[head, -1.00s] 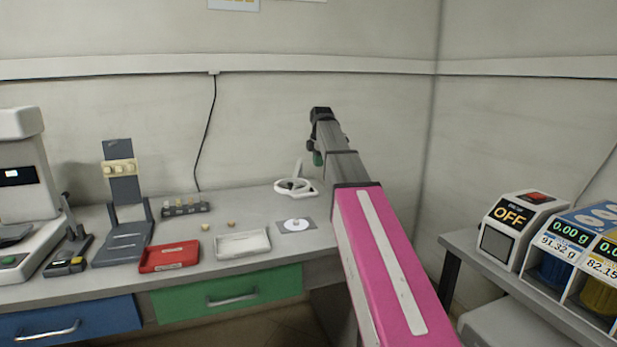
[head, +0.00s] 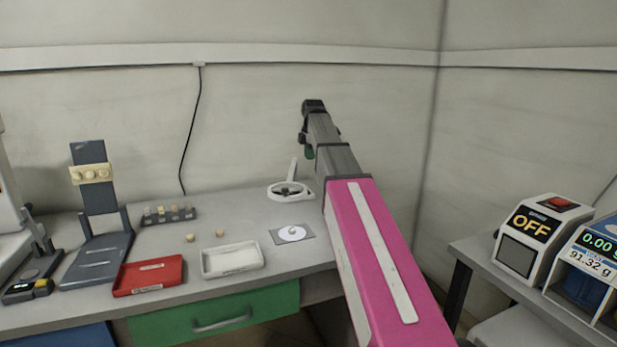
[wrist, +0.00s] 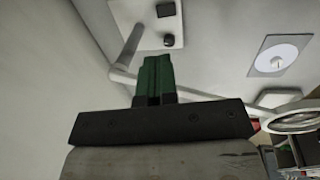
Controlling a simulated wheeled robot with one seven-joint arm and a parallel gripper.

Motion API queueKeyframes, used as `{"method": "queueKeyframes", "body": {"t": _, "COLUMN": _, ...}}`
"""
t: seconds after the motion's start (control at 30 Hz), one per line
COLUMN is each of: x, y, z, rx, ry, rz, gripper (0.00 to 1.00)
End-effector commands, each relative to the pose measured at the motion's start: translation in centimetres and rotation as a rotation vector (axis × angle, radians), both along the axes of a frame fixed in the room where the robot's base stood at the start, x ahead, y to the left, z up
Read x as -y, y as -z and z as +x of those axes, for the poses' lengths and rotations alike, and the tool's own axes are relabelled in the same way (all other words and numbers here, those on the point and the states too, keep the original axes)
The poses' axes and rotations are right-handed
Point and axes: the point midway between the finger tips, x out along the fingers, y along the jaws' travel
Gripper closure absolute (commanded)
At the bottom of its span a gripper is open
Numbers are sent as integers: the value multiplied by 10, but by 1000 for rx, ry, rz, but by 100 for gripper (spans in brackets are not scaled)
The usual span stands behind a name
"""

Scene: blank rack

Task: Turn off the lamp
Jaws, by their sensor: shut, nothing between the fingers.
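The lamp (head: 290,191) is a white ring on a slanted arm, standing on the grey bench near the back wall. In the wrist view its ring (wrist: 297,117) is at the right edge and its arm crosses behind my fingers. A white base (wrist: 140,14) with two small dark parts, which look like controls, is at the top of that view. I cannot tell whether the lamp is lit. My gripper (head: 309,153) is above the lamp and apart from it in the head view. Its green fingers (wrist: 153,62) are shut and empty, pointing towards the white base in the wrist view.
A grey square with a white disc (head: 292,234), a white tray (head: 233,259), a red tray (head: 149,275) and a dark rack (head: 168,214) are on the bench. A box reading OFF (head: 528,237) is on the right table. A wall cable (head: 190,130) hangs behind.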

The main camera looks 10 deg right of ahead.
Motion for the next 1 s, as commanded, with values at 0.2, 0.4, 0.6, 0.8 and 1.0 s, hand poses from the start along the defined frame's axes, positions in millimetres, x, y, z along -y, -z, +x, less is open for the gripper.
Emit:
{"method": "queueKeyframes", "body": {"t": 0.2, "x": -1, "y": 28, "z": 3, "rx": -2, "ry": 0, "rz": 0, "gripper": 100}}
{"method": "queueKeyframes", "body": {"t": 0.4, "x": -2, "y": 64, "z": 9, "rx": -2, "ry": 0, "rz": 0, "gripper": 100}}
{"method": "queueKeyframes", "body": {"t": 0.6, "x": -3, "y": 99, "z": 15, "rx": -2, "ry": 0, "rz": 0, "gripper": 100}}
{"method": "queueKeyframes", "body": {"t": 0.8, "x": -4, "y": 124, "z": 19, "rx": -1, "ry": 0, "rz": 0, "gripper": 100}}
{"method": "queueKeyframes", "body": {"t": 1.0, "x": -4, "y": 134, "z": 21, "rx": 0, "ry": 0, "rz": 0, "gripper": 100}}
